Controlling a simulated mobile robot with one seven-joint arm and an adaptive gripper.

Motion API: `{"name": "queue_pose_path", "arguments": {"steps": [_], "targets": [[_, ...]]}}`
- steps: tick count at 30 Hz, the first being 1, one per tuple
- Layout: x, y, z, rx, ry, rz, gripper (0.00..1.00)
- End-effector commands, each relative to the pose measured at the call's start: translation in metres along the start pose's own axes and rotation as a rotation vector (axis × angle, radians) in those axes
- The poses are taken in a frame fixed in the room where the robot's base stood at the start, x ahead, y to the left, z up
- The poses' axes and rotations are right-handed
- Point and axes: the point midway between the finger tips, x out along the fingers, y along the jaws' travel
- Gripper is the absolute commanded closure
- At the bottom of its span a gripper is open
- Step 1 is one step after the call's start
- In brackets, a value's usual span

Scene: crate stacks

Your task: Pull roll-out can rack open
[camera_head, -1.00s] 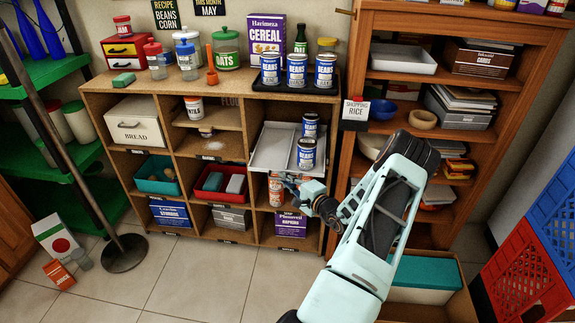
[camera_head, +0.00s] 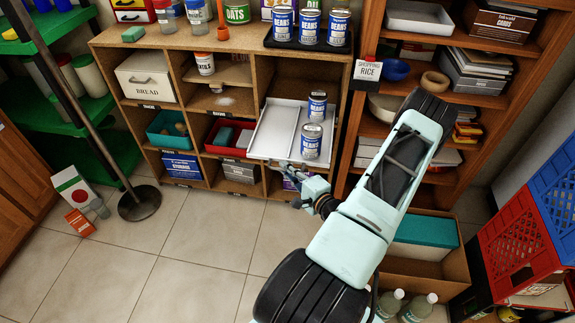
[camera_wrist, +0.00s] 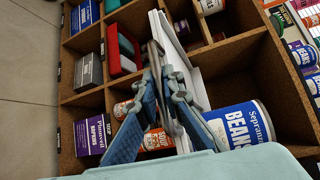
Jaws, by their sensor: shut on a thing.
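The roll-out can rack (camera_head: 274,132) is a white tray with lengthwise dividers in the right column of the wooden cubby shelf. It sticks out past the shelf front. Two blue bean cans stand upright on its right side, one nearer the front (camera_head: 311,142) and one behind it (camera_head: 317,104). My gripper (camera_head: 287,170) is at the rack's front edge, shut on it. In the wrist view my gripper (camera_wrist: 158,62) has its fingers closed about the edge of the white rack (camera_wrist: 192,88), and a bean can (camera_wrist: 240,125) lies to their right. My arm hides part of the lower cubbies.
A teal bin (camera_head: 170,130) and red bin (camera_head: 229,136) fill cubbies to the left. A tall bookcase (camera_head: 372,60) stands right of the shelf. Crates (camera_head: 520,240) are at the far right. The tiled floor (camera_head: 195,245) in front is mostly clear.

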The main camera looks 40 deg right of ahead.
Motion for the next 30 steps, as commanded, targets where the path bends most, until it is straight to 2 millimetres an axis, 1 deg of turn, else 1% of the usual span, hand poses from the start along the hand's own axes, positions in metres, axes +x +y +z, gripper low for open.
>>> {"name": "queue_pose_path", "arguments": {"steps": [8, 9, 13, 20, 23, 26, 30], "targets": [[0.000, 0.000, 0.000, 0.000, 0.000, -0.001, 1.00], [0.000, 0.000, 0.000, 0.000, 0.000, -0.001, 0.88], [0.000, 0.000, 0.000, 0.000, 0.000, -0.001, 0.74], [0.000, 0.000, 0.000, 0.000, 0.000, 0.000, 0.74], [-0.003, 0.000, -0.001, 0.000, 0.001, 0.000, 0.74], [-0.013, 0.000, -0.001, 0.000, 0.002, 0.000, 0.74], [-0.040, 0.001, -0.001, 0.001, 0.003, 0.002, 0.74]]}}
